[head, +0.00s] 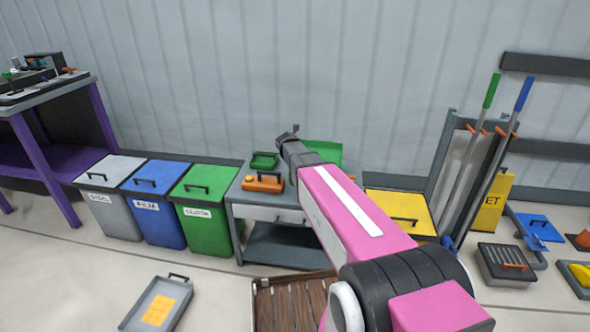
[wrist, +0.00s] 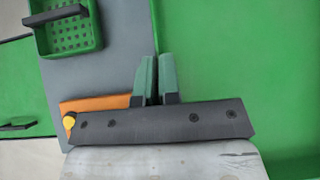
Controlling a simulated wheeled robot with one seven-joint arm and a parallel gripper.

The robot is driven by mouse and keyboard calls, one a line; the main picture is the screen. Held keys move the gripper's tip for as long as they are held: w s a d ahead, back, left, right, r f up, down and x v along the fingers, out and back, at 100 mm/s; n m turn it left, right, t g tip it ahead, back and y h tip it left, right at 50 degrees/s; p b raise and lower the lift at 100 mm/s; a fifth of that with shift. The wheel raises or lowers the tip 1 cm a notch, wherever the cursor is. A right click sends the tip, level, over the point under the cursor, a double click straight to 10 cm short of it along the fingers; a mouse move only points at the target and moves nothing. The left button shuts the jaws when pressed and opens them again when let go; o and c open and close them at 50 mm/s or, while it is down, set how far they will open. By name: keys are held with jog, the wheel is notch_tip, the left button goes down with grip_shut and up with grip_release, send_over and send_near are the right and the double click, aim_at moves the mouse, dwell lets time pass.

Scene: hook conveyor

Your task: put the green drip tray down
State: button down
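The green drip tray (head: 322,152) shows in the head view behind my gripper, over the right part of the grey cart. In the wrist view the tray (wrist: 240,70) is a broad green surface filling the right side. My gripper (head: 285,138) is extended over the cart. In the wrist view its two fingers (wrist: 155,80) are close together on the tray's left edge, with a thin dark strip between them. The tray's underside is hidden, so I cannot tell whether it touches the cart.
The grey cart (head: 262,214) holds a small green basket (head: 264,160) and an orange box (head: 263,182), left of the tray. Grey, blue and green lidded bins (head: 205,185) stand left of the cart. A yellow bin (head: 398,205) stands right. A wooden crate (head: 290,290) is in front.

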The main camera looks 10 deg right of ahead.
jog(key=shift+f, duration=3.4)
jog(key=c, duration=1.3)
grip_release()
